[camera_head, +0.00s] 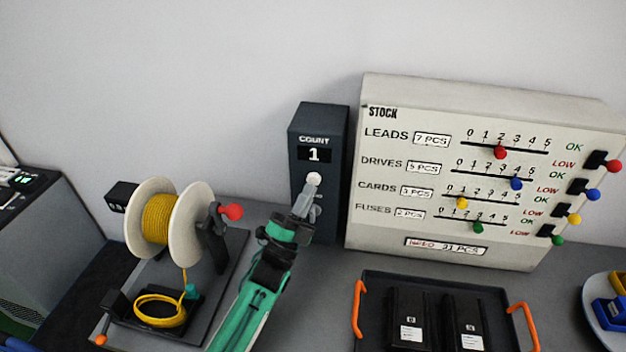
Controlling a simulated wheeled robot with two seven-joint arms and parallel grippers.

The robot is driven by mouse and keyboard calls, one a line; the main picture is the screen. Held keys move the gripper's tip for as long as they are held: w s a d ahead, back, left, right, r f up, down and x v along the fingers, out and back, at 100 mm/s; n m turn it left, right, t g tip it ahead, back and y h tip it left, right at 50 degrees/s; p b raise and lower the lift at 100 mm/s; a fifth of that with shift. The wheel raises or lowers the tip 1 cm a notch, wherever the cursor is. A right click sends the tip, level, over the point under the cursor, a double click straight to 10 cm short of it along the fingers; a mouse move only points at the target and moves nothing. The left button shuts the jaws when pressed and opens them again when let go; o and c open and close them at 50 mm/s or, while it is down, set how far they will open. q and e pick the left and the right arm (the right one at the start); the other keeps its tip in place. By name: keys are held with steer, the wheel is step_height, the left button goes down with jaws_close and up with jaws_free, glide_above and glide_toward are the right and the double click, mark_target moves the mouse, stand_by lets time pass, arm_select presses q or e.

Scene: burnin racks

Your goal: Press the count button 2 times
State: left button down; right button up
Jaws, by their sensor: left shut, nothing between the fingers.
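The dark count box (303,125) stands upright against the wall at the middle of the head view. Its display (314,155) reads 1 under the word COUNT. The pale round count button (313,179) is on the front face below the display. My left gripper (308,190) is shut and empty, its fingertips pointing up at the button's lower edge. Whether the tips touch the button I cannot tell. The gripper and its green arm hide the lower front of the box. My right gripper is not in view.
A STOCK panel (400,215) with coloured sliders stands right of the box. A yellow wire spool (158,220) with a red-knobbed crank is to the left. A dark tray (375,290) with orange handles holds two black drives in front. A blue item (609,313) lies at the right edge.

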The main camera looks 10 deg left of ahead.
arm_select(q)
steer(key=shift+s+p, duration=0.6)
steer(key=shift+s, duration=1.9)
stand_by(0.9)
steer(key=s+n+g+h, duration=0.1)
steer(key=n, duration=0.2)
steer(key=s+n+g+h, duration=0.1)
steer(key=n+g, duration=0.1)
steer(key=n, duration=0.1)
steer(key=s+n+g+h+p, duration=0.1)
steer(key=n+g+h, duration=0.1)
steer(key=n, duration=0.2)
steer(key=shift+s+a, duration=0.1)
steer(key=shift+s, duration=0.3)
